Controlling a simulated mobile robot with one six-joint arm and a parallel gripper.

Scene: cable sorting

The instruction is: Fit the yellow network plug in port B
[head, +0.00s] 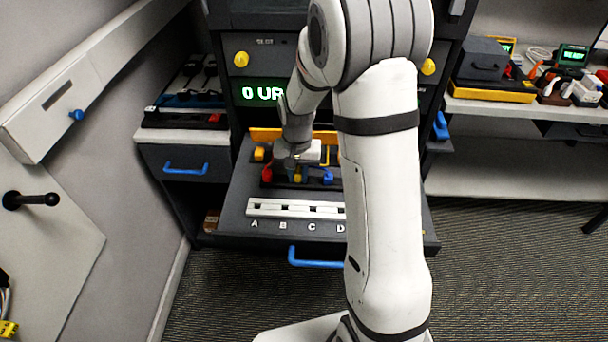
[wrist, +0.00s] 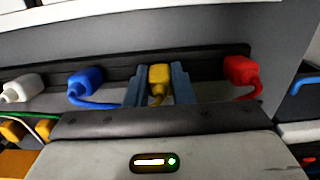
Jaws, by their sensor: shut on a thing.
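The yellow network plug (wrist: 158,78) sits between the two blue-grey fingers of my gripper (wrist: 158,85) in the wrist view. The gripper is shut on it, and the plug is still in line with the other plugs at the dark rack. In the head view the yellow plug (head: 298,178) shows small below my gripper (head: 291,163). The white port strip (head: 296,209) lies nearer on the pulled-out shelf, with letters A, B, C, D in front. Port B (head: 284,209) is uncovered. My arm hides the strip's right end.
A blue plug (wrist: 85,85) and a red plug (wrist: 241,72) flank the yellow one with gaps. A white plug (wrist: 22,88) is further left. A blue drawer handle (head: 316,258) is at the shelf's front. The shelf between rack and strip looks clear.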

